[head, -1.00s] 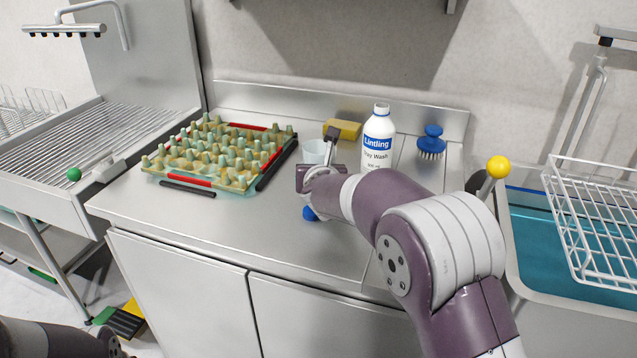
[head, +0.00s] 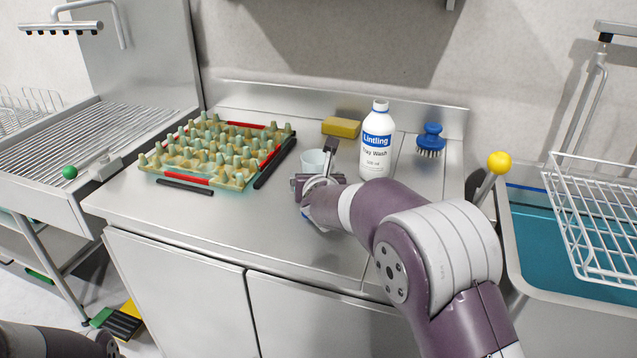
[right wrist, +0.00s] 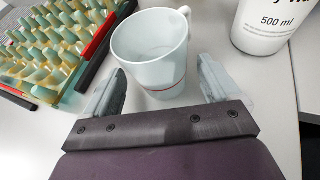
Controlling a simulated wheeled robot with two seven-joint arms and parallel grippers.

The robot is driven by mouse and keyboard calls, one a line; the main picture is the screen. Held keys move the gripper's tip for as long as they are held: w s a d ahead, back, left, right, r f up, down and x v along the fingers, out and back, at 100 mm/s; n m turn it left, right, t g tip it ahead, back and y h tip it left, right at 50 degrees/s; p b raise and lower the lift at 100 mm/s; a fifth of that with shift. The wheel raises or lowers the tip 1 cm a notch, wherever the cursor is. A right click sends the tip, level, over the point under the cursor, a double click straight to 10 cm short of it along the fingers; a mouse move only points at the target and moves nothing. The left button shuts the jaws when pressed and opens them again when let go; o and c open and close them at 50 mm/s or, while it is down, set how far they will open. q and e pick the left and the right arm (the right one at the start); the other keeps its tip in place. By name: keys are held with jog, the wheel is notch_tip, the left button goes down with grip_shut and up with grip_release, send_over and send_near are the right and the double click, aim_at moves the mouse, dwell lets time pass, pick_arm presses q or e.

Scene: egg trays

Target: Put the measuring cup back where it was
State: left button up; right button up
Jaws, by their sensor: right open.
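The measuring cup (head: 313,158) is pale and translucent, and stands upright on the steel counter, partly hidden behind my right gripper in the head view. In the right wrist view the cup (right wrist: 152,50) shows its open top, a red line low on its wall and a handle at the upper right. My right gripper (right wrist: 160,88) is open, with one finger on each side of the cup's lower part. Gaps show between the fingers and the cup. My left gripper is out of view; only part of my left arm shows at the bottom left.
An egg tray (head: 205,178) lies to the left. The front left of the steel counter (head: 240,225) is clear.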

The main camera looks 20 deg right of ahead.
jog(key=v, duration=1.1)
jog(key=shift+s+a+r+p, duration=0.1)
jog(key=shift+s+r+p, duration=0.1)
jog(key=shift+s+p, duration=0.15)
